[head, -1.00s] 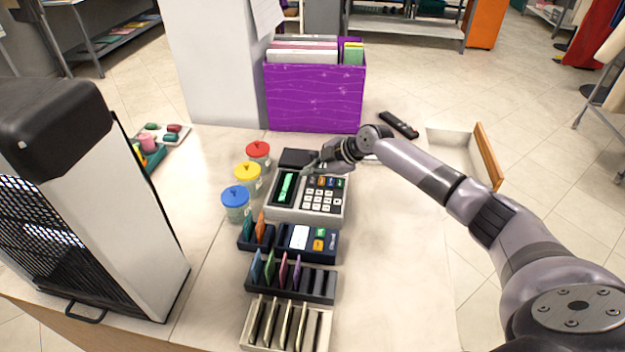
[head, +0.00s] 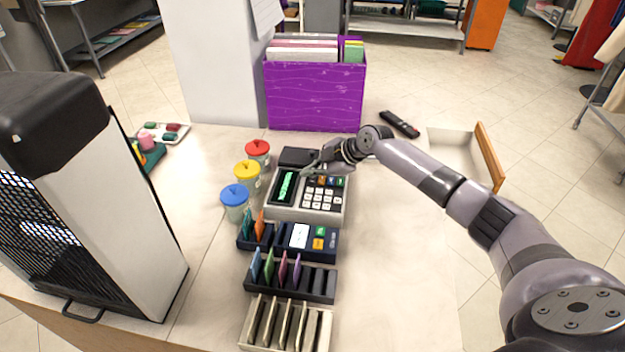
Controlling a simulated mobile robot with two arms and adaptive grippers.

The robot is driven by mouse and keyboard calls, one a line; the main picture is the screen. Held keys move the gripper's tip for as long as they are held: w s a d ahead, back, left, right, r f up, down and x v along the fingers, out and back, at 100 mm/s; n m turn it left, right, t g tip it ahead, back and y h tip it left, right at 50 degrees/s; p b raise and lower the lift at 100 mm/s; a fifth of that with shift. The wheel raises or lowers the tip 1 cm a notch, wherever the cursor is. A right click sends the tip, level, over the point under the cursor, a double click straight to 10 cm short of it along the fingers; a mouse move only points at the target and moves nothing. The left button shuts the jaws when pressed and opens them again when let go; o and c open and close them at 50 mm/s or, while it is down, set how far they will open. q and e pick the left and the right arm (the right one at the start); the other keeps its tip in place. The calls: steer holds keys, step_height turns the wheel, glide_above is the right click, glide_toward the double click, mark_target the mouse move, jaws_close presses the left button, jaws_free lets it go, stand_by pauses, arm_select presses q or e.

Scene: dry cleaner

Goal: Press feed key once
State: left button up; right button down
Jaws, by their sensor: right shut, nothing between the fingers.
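A grey cash register (head: 283,213) with a green-lit display (head: 287,186) and a keypad (head: 322,196) stands on the counter. Its top row has small coloured keys; their labels are too small to read, so I cannot tell which one is the feed key. My right gripper (head: 309,171) is shut and empty at the register's upper edge, between the display and the top key row. I cannot tell whether its tips touch a key. My left gripper is not in view.
A purple file box (head: 315,97) is behind, and a black handset (head: 399,124) lies to the right.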

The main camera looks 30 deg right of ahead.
mark_target(312, 180)
steer(key=shift+f+b, duration=0.35)
steer(key=shift+b, duration=0.1)
stand_by(0.5)
steer(key=shift+r, duration=0.1)
steer(key=shift+r+p, duration=0.4)
steer(key=shift+r, duration=0.3)
steer(key=shift+r+p, duration=1.6)
steer(key=shift+r, duration=0.95)
